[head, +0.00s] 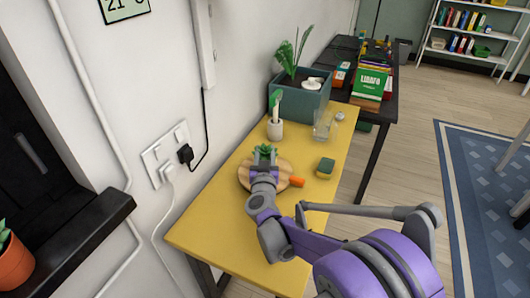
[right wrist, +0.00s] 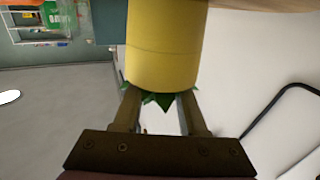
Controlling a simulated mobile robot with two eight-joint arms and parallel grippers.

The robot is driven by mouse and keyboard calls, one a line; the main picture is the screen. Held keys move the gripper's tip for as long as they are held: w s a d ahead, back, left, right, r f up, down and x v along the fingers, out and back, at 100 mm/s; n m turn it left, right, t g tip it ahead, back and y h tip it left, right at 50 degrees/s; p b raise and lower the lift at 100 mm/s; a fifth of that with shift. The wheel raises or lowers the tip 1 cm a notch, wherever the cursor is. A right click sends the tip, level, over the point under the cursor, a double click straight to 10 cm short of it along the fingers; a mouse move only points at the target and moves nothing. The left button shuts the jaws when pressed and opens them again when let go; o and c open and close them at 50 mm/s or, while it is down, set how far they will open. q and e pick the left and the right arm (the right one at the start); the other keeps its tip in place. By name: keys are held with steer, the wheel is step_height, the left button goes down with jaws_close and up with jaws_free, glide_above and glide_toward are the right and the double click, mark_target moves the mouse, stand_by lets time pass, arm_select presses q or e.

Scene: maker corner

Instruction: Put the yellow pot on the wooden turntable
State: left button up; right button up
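The wooden turntable (head: 245,180) is a round disc on the yellow table. My right gripper (head: 263,160) is over it, reaching in from the front. The yellow pot (right wrist: 165,50) is large and upside down in the right wrist view. Its green leaves (right wrist: 155,99) show between my gripper's two fingers (right wrist: 158,105), which stand partly apart at its rim and look shut on it; their tips are hidden behind the pot. In the head view only the leaves (head: 264,149) show; my gripper hides the pot's body. I cannot tell whether its base touches the turntable. My left gripper is out of view.
An orange object (head: 297,182) is at the turntable's right edge. A sponge (head: 325,168) lies to the right. A small white pot (head: 275,130), a clear glass (head: 322,126) and a teal planter (head: 300,102) stand farther back. The near part of the yellow table (head: 210,225) is clear.

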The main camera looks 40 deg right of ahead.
steer(key=o, duration=0.4)
steer(key=shift+c, duration=0.2)
steer(key=shift+r, duration=0.25)
steer(key=v, duration=1.2)
steer(key=shift+p, duration=0.35)
steer(key=shift+f, duration=0.1)
